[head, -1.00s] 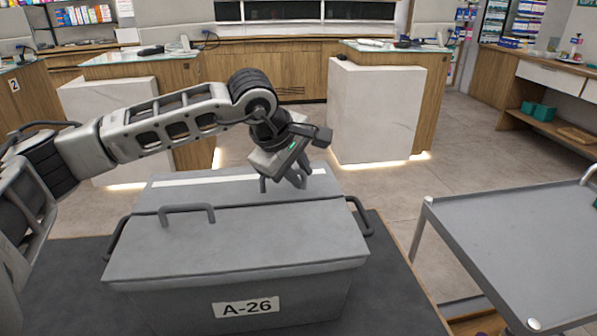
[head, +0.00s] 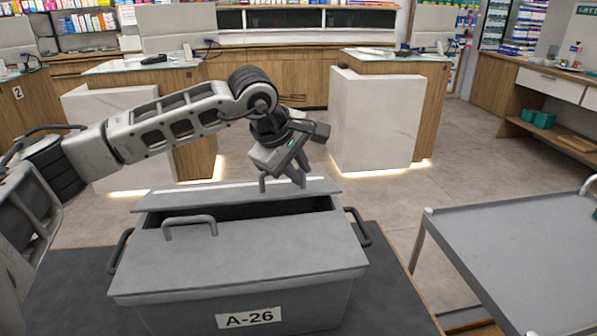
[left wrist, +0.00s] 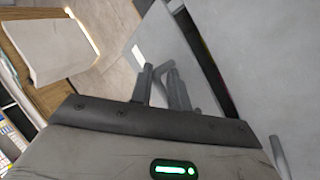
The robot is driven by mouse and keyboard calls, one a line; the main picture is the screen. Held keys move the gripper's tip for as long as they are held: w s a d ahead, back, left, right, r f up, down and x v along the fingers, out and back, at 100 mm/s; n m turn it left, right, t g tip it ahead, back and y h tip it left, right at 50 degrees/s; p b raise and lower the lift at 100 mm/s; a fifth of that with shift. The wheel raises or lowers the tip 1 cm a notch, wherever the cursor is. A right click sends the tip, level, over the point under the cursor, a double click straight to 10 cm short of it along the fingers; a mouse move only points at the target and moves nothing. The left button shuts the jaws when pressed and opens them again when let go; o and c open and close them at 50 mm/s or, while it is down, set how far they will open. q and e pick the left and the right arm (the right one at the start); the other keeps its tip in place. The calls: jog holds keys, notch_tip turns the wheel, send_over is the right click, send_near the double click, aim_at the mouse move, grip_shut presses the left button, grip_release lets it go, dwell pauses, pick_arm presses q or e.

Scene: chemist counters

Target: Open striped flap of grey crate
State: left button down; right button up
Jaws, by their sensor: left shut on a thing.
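The grey crate (head: 170,316) stands on a dark mat in front of me, with an A-26 label on its near wall. Its far flap (head: 215,200), with a white stripe along the far edge, is tilted up a little, and a dark gap shows under it. My left gripper (head: 284,181) is shut on that flap's handle (head: 262,184), which the fingers partly hide. In the left wrist view the fingers (left wrist: 158,86) are over the flap (left wrist: 195,70), with the dark opening beside it. The near flap (head: 240,250), plain with its own handle (head: 190,222), lies closed. My right gripper is not in view.
A grey metal trolley (head: 520,250) stands at the right, apart from the crate. White counter blocks (head: 372,115) stand beyond the crate with open floor (head: 465,165) between. The dark mat (head: 395,290) is bare to the crate's right.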

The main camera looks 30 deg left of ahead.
pick_arm(q)
jog(key=shift+w+r, duration=0.15)
jog(key=shift+r, duration=0.15)
jog(key=shift+w+a+r+p, duration=0.35)
jog(key=shift+w+r+p, duration=0.1)
jog(key=shift+r+p, duration=0.2)
jog(key=shift+w+a+r, duration=0.25)
jog(key=shift+w, duration=0.05)
jog(key=shift+w+a+r+p, duration=0.2)
jog(key=shift+r+p, duration=0.1)
jog(key=shift+p, duration=0.2)
jog(key=shift+w+a+r+p, duration=0.55)
jog(key=shift+w+a, duration=0.05)
jog(key=shift+w, duration=0.15)
